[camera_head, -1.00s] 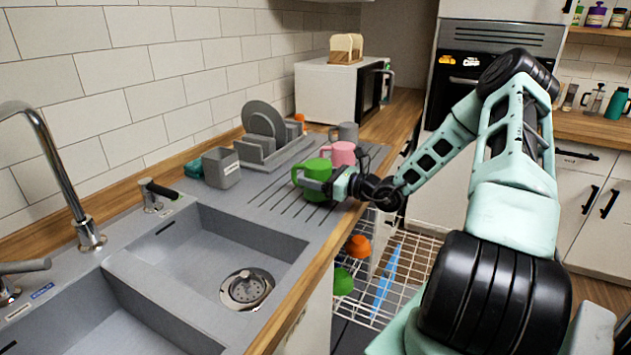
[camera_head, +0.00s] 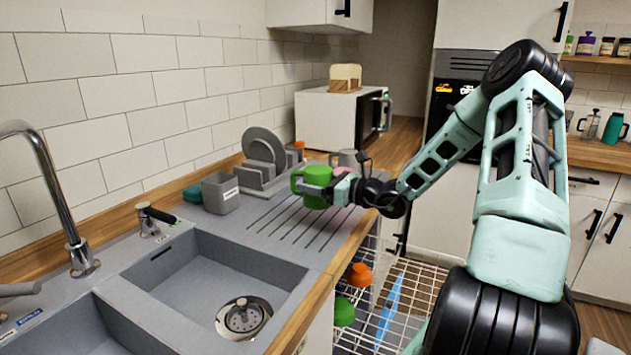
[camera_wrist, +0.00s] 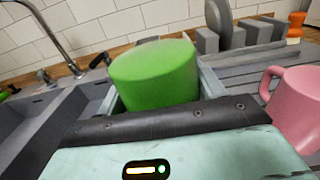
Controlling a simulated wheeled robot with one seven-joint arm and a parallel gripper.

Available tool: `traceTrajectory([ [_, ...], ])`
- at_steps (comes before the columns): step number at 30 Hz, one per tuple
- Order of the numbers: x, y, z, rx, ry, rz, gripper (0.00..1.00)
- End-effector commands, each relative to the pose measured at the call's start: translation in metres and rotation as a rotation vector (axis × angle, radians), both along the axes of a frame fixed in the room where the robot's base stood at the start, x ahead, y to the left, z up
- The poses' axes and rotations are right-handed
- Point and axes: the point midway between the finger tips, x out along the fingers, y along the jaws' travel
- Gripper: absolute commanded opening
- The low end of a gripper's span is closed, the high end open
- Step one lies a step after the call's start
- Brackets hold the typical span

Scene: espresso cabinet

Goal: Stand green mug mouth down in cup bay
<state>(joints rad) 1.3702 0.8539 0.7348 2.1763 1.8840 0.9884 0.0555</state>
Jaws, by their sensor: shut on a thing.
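My gripper (camera_head: 340,188) is shut on the green mug (camera_head: 312,184) and holds it over the grey ribbed drainboard (camera_head: 285,222). The mug looks upright in line but upside down: in the wrist view (camera_wrist: 155,75) a smooth, closed green face is on top. Its mouth is not visible. Its handle points left in the head view. The pink mug (camera_wrist: 298,118) stands beside it, mostly hidden behind it in the head view (camera_head: 343,170). Below the counter edge is a white wire rack (camera_head: 412,300) with an orange cup (camera_head: 359,274) and another green cup (camera_head: 344,312).
A plate rack (camera_head: 262,178) with grey plates and a grey caddy (camera_head: 220,193) stand by the wall. A grey mug (camera_head: 347,158) is behind the pink one. The sink (camera_head: 205,275) is in front, and a microwave (camera_head: 335,110) stands at the back.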

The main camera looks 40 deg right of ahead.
Motion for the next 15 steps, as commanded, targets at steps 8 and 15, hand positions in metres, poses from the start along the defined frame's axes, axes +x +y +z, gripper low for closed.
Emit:
traceTrajectory([
  [8,0.000,0.000,-0.036,0.001,-0.001,0.000,0.36],
  [15,0.001,0.000,-0.060,0.001,-0.002,0.001,0.36],
])
